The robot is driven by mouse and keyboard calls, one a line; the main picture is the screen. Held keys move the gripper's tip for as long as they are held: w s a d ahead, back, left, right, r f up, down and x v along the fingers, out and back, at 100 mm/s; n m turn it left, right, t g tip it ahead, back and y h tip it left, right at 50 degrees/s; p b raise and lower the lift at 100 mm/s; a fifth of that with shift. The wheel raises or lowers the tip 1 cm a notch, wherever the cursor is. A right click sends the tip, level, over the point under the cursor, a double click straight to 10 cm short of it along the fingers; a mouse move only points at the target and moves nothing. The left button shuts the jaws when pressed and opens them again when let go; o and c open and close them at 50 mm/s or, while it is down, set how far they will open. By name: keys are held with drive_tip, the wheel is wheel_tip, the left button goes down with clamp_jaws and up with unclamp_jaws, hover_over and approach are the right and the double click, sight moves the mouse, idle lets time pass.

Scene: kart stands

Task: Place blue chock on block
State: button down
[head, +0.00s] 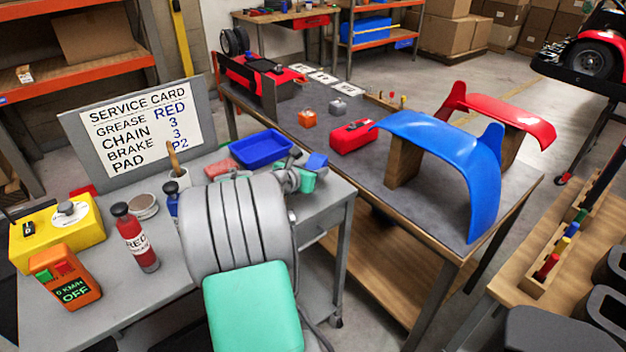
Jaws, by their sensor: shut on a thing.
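My gripper (304,177) is beyond the grey and teal arm links, over the right end of the grey table. It is shut on a small blue piece (317,161), which looks like the blue chock. The arm hides part of the grip. It cannot be told which thing the task calls the block. A red block-like piece (353,137) lies on the dark workbench, with a small orange block (308,119) and a small grey block (338,107) behind it. A wooden block (404,160) stands under the blue fender (430,133).
A blue tray (262,149) sits left of my gripper. The grey table also holds a service card (140,125), a red bottle (136,238), an orange meter (64,276) and a yellow box (58,232). A red fender (500,112) stands behind the blue one. The workbench front is partly bare.

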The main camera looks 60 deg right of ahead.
drive_tip(key=shift+w+d+f, duration=0.1)
drive_tip(key=shift+d+f, duration=0.05)
drive_tip(key=shift+f, duration=0.75)
drive_tip(key=shift+d+f, duration=0.1)
drive_tip(key=shift+f, duration=0.75)
drive_tip(key=shift+f, duration=0.2)
drive_tip(key=c, duration=0.8)
unclamp_jaws()
drive_tip(key=shift+o, duration=0.2)
